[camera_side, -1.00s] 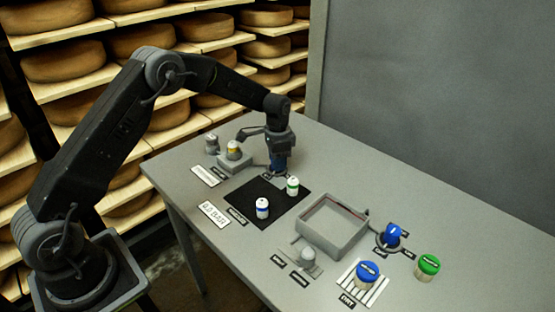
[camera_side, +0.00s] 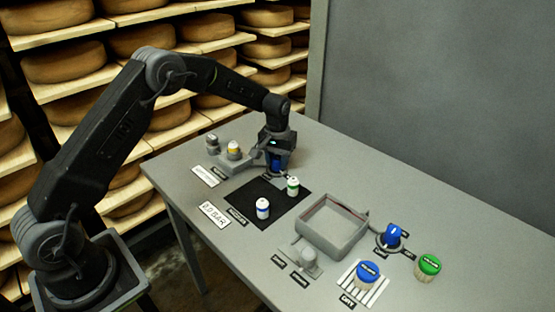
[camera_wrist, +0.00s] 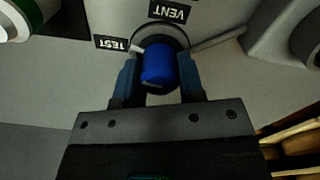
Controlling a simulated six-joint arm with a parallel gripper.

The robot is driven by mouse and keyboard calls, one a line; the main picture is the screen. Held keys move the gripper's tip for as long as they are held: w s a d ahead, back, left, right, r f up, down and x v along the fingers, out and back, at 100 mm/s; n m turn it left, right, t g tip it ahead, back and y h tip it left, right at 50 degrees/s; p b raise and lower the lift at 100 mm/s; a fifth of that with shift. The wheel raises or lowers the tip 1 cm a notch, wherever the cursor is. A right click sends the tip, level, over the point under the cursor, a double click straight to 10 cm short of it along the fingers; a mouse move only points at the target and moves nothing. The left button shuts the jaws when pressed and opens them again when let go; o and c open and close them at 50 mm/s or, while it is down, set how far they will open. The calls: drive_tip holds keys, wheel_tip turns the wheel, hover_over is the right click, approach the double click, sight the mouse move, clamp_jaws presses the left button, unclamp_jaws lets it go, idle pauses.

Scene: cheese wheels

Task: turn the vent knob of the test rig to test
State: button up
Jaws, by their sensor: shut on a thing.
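The blue vent knob (camera_wrist: 158,66) sits on a dark round base with a VENT label (camera_wrist: 169,11) and a TEST label (camera_wrist: 112,43) by it. My gripper (camera_wrist: 158,72) is shut on the knob, one finger on each side. A pale pointer (camera_wrist: 136,48) by the knob's base points toward the TEST label. In the side view my gripper (camera_side: 277,166) reaches straight down over the knob at the back of the table, and the fingers hide part of it.
A white-capped bottle (camera_side: 262,208) and a green-banded one (camera_side: 292,187) stand on the black mat (camera_side: 241,193). A grey block with a yellow-banded piece (camera_side: 234,150) is left of my gripper. The grey tray (camera_side: 331,240) and another blue knob (camera_side: 393,234) are further right.

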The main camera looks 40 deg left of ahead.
sight(277, 157)
drive_tip(key=shift+n, duration=1.1)
drive_tip(key=shift+w, duration=0.1)
drive_tip(key=o, duration=0.9)
wheel_tip(277, 157, up, 14)
drive_tip(key=shift+f, duration=0.1)
